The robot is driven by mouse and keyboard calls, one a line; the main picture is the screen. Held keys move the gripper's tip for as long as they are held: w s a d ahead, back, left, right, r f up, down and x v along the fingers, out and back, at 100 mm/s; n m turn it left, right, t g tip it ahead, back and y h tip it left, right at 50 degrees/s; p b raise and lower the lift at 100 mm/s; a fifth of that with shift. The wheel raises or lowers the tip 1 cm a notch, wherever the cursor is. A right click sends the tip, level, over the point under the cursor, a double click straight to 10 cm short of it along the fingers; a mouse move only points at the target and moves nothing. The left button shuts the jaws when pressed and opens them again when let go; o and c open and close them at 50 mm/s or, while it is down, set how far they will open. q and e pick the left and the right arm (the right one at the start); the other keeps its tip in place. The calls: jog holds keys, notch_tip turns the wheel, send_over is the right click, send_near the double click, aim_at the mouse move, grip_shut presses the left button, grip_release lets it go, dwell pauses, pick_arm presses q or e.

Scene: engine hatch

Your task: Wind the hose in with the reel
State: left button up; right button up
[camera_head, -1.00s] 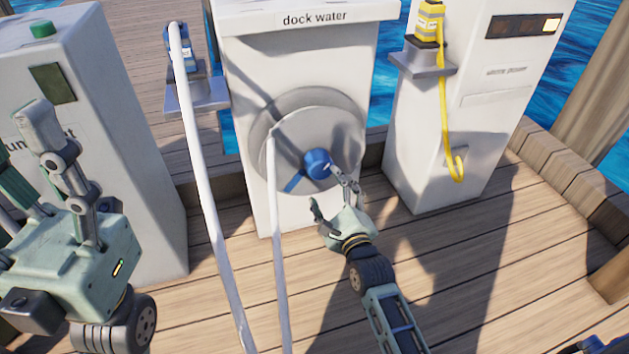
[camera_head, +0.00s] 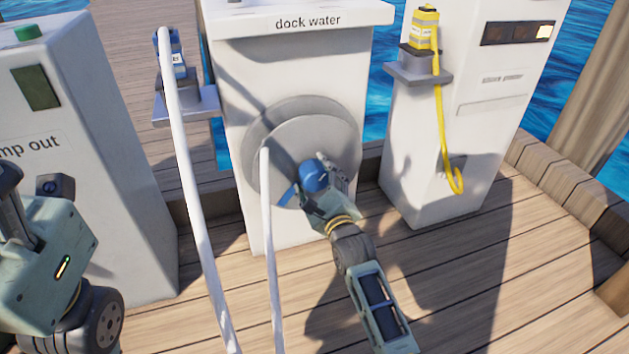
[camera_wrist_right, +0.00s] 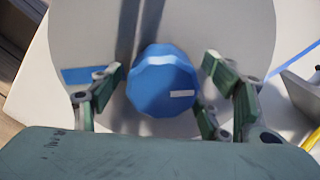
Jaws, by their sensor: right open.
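The hose reel (camera_head: 331,137) is a grey disc on the front of the white "dock water" post (camera_head: 300,60). A blue crank knob (camera_head: 313,174) sits on the disc's lower part, on a blue arm. My right gripper (camera_head: 325,182) is at the knob, open. The white hose (camera_head: 268,240) hangs from the reel to the deck. Another white hose length (camera_head: 192,190) runs from a blue nozzle (camera_head: 166,55) on a side shelf. My left gripper's fingers are not clearly seen.
A white pump-out cabinet (camera_head: 90,150) stands at the left. A white post (camera_head: 450,130) with a yellow cable (camera_head: 443,120) stands at the right. The wooden deck (camera_head: 480,270) is clear at the front right. Blue water lies beyond.

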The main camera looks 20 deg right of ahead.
jog(key=c, duration=1.1)
jog(key=shift+c, duration=0.2)
jog(key=shift+r+p, duration=0.1)
jog(key=shift+p, duration=0.3)
